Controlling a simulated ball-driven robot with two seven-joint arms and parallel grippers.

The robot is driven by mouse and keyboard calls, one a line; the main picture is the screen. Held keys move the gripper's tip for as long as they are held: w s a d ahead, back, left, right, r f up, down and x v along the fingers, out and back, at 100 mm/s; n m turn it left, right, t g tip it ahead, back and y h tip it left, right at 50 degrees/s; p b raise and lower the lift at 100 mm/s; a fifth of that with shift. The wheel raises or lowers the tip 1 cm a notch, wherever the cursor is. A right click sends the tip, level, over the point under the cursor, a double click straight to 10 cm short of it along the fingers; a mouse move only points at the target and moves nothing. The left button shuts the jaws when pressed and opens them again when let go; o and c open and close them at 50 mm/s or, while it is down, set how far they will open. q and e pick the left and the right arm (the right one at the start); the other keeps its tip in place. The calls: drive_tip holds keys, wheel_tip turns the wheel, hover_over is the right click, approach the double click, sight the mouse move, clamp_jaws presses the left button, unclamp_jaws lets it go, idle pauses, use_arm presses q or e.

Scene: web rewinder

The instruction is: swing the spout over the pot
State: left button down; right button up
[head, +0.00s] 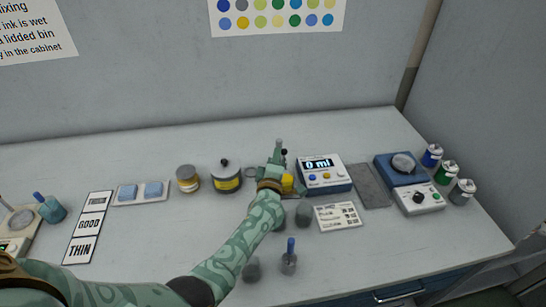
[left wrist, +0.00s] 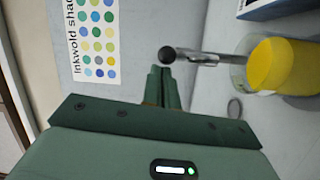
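The spout (left wrist: 205,58) is a thin metal tube with a dark round end in the left wrist view. It points left from a clear vessel with a yellow body (left wrist: 284,66); that yellow body also shows in the head view (head: 287,184). My left gripper (left wrist: 164,70) has its fingers together, tips right by the spout's dark end; I cannot tell whether they touch. In the head view the left gripper (head: 276,158) covers much of the spout. A dark lidded pot with a yellow label (head: 227,178) stands left of the gripper. My right gripper is not in view.
A 0 ml display box (head: 330,184) stands right of the gripper. A small jar (head: 187,179) stands left of the lidded pot. Grey cups (head: 303,214) and a blue-handled tool in a cup (head: 289,262) are near my left forearm.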

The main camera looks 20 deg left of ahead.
use_arm(q)
drive_tip(key=shift+w+d+r+h, duration=0.1)
drive_tip(key=shift+d+r+h, duration=0.05)
drive_tip(key=shift+d, duration=0.3)
drive_tip(key=shift+w+d+r+h, duration=0.1)
drive_tip(key=shift+d+h, duration=0.05)
drive_tip(key=shift+d, duration=0.25)
drive_tip(key=shift+s, duration=0.15)
drive_tip(key=a+p+v, duration=0.1)
drive_tip(key=p+v, duration=0.4)
drive_tip(key=v, duration=0.6)
drive_tip(key=shift+s+f+p, duration=0.25)
drive_tip(key=shift+s+p, duration=0.15)
drive_tip(key=shift+s, duration=0.1)
